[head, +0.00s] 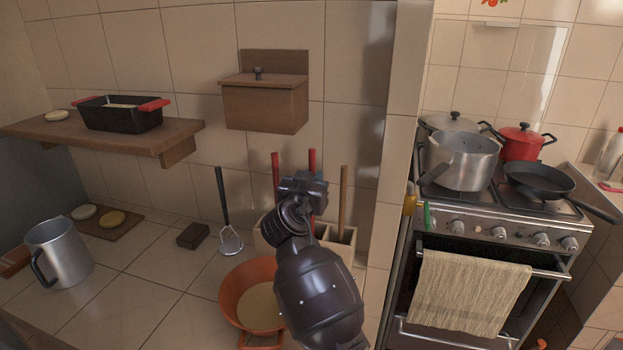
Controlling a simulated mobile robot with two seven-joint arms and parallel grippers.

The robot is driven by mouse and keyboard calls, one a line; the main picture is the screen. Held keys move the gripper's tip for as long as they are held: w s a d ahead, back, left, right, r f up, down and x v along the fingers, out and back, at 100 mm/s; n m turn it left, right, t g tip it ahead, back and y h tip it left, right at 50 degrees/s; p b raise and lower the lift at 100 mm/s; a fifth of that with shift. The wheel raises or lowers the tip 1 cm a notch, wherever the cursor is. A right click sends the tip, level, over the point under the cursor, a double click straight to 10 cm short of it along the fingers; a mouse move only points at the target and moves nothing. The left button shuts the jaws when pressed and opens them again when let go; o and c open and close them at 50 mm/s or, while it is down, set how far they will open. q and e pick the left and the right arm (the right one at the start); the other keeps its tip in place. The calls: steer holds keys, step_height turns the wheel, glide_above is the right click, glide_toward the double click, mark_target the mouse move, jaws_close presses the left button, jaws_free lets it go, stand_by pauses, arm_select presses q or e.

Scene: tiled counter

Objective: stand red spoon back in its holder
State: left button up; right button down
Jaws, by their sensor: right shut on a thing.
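My right gripper (304,184) is shut and sits in front of the utensil holder (342,243), a pale box with compartments on the counter against the tiled wall. A red handle (312,160) rises directly behind the gripper, which looks shut on this red spoon. The spoon's lower part is mostly hidden by my gripper and arm, so I cannot tell whether it is inside a compartment. Another red handle (276,175) stands just left of the gripper. A wooden handle (344,195) stands in the holder's right part. My left gripper is not in view.
An orange bowl (234,290) stands close in front of the holder. A black-handled masher (223,205) leans on the wall to the left. A wooden box (264,104) hangs above. The stove (480,232) is at right.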

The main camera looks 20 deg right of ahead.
steer(key=c, duration=1)
jaws_free()
steer(key=shift+s, duration=0.15)
